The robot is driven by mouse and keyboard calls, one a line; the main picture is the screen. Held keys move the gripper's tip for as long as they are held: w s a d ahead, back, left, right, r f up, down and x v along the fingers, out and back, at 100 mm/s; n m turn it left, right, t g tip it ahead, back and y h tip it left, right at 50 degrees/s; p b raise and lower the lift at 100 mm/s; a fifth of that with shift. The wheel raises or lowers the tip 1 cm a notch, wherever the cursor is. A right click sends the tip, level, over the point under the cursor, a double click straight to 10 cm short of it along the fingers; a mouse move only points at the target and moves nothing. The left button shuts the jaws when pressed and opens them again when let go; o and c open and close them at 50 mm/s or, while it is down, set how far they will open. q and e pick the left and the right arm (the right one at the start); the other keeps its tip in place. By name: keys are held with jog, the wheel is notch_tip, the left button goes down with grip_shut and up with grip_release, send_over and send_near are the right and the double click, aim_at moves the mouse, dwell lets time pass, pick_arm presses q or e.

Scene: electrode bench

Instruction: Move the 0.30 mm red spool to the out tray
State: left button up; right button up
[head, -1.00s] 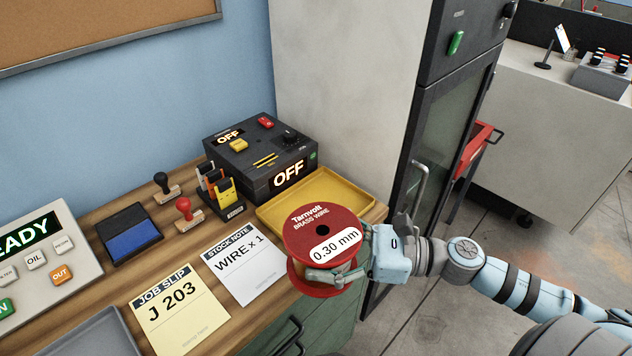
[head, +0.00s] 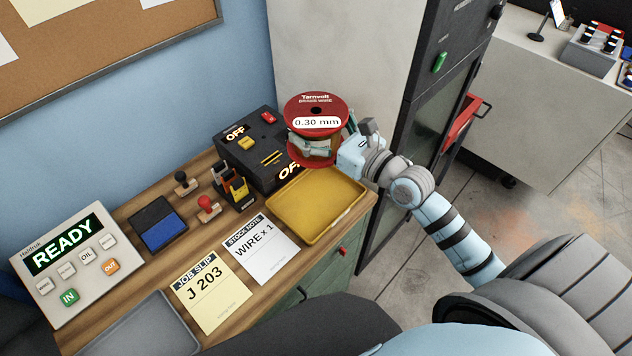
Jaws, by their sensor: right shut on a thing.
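The red spool (head: 312,105) has a white "0.30 mm" label on its top flange and stands upright in my right gripper (head: 326,146). My right gripper is shut on the spool's middle, between the two flanges. The spool is in the air, in front of the black OFF box and above the far side of a yellow tray (head: 318,226). The yellow tray lies empty at the bench's right end; the view shows no label on it. A grey tray (head: 140,330) at the near left is cut off by the frame edge. My left gripper is not in view.
The black OFF box (head: 243,148) stands behind the yellow tray. A holder with yellow and orange items (head: 236,190), a red stamp (head: 207,208) and a blue ink pad (head: 163,231) stand to the left. Two paper notes lie in front. A READY panel (head: 75,258) is at far left.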

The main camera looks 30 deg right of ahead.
notch_tip(320, 180, down, 19)
jog(key=b, duration=0.8)
jog(key=shift+f+b, duration=0.2)
jog(key=shift+b, duration=0.1)
jog(key=o, duration=1.8)
jog(key=shift+f, duration=0.2)
jog(key=shift+o, duration=0.6)
jog(key=shift+s+r, duration=0.15)
jog(key=shift+s, duration=0.05)
